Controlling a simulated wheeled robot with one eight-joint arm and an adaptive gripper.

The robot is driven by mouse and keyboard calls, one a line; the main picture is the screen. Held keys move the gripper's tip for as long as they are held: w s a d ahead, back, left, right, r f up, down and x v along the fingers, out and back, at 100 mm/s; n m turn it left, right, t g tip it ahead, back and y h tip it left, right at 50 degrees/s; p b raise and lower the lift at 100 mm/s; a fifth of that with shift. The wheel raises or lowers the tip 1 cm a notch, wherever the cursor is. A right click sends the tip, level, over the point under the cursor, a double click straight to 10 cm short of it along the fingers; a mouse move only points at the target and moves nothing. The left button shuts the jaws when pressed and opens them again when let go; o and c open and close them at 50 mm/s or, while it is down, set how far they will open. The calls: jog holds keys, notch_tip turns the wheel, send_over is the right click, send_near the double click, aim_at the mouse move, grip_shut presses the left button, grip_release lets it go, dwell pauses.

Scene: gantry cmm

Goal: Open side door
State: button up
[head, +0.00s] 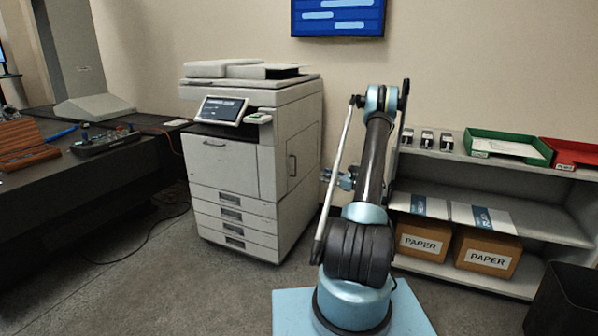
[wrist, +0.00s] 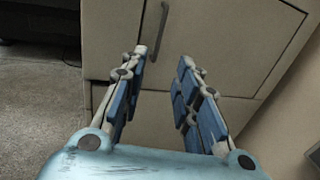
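The side door (head: 302,150) is a light panel with a dark outline on the right flank of the copier. It looks closed. Its dark upright handle (head: 292,166) is near the door's left edge. In the wrist view the door (wrist: 232,42) fills the upper middle, and its handle (wrist: 161,28) stands at the top, beyond the fingertips. My gripper (wrist: 161,54) is open and empty, with its two blue-padded fingers apart and pointing at the copier. In the head view my gripper is partly hidden by my arm, to the right of the door and apart from it.
The copier (head: 235,165) stands against the wall, with drawers at its front. A dark desk (head: 90,180) is at left, with a cable on the floor. A shelf (head: 540,225) with paper boxes and trays is at right. A dark bin (head: 562,305) stands at the lower right.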

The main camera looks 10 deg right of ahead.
jog(key=x, duration=1.7)
jog(key=shift+w, duration=0.2)
jog(key=shift+a, duration=0.1)
jog(key=shift+c, duration=0.6)
grip_shut()
